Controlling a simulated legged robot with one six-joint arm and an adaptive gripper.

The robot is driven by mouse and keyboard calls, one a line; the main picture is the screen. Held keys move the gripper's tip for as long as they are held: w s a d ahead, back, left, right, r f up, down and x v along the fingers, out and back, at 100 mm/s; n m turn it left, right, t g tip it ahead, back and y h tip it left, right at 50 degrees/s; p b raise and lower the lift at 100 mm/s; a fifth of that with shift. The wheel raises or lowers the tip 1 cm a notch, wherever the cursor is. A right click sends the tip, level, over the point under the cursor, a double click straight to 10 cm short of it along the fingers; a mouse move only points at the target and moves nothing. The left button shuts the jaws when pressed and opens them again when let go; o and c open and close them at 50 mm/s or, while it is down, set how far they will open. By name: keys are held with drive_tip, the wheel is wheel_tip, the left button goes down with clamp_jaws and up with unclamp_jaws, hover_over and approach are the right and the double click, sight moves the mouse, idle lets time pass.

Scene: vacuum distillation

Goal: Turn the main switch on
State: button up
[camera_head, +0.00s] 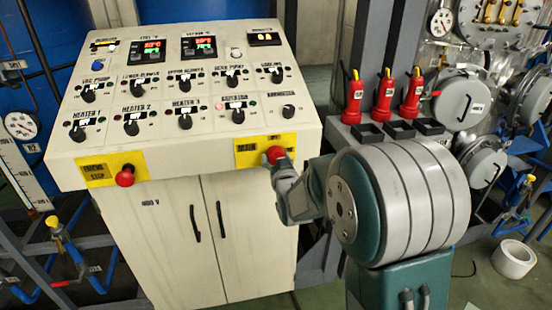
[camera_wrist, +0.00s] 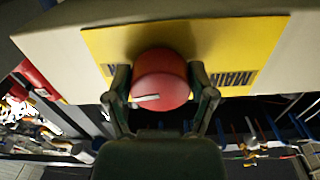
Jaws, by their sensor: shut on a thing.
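The main switch is a red knob (camera_head: 274,154) on a yellow plate (camera_head: 246,154) at the right of the control cabinet's front edge. In the wrist view the red knob (camera_wrist: 161,78) sits between my gripper's two fingers, and the yellow plate (camera_wrist: 222,42) behind it reads "MAIN". A short pale mark (camera_wrist: 146,98) shows on the knob's face. My gripper (camera_head: 284,172) reaches the knob from the lower right, and in the wrist view my gripper (camera_wrist: 161,88) is shut on it, one finger on each side. The fingertips are partly hidden in the head view.
A red emergency stop button (camera_head: 125,176) on a yellow plate is at the cabinet's left front. Several black dials and lamps cover the sloped panel (camera_head: 200,75). Red bottles (camera_head: 384,95) stand at the right.

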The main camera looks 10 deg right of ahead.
drive_tip(key=shift+a+r+m, duration=0.1)
drive_tip(key=shift+m, duration=0.9)
drive_tip(key=o, duration=1.1)
drive_tip(key=shift+w, duration=0.1)
drive_tip(key=shift+c, duration=0.2)
drive_tip(key=s, duration=1.2)
drive_tip(key=s+r+n+g, duration=0.2)
drive_tip(key=s+g, duration=1)
drive_tip(key=s, duration=1.2)
drive_tip(key=shift+s, duration=0.2)
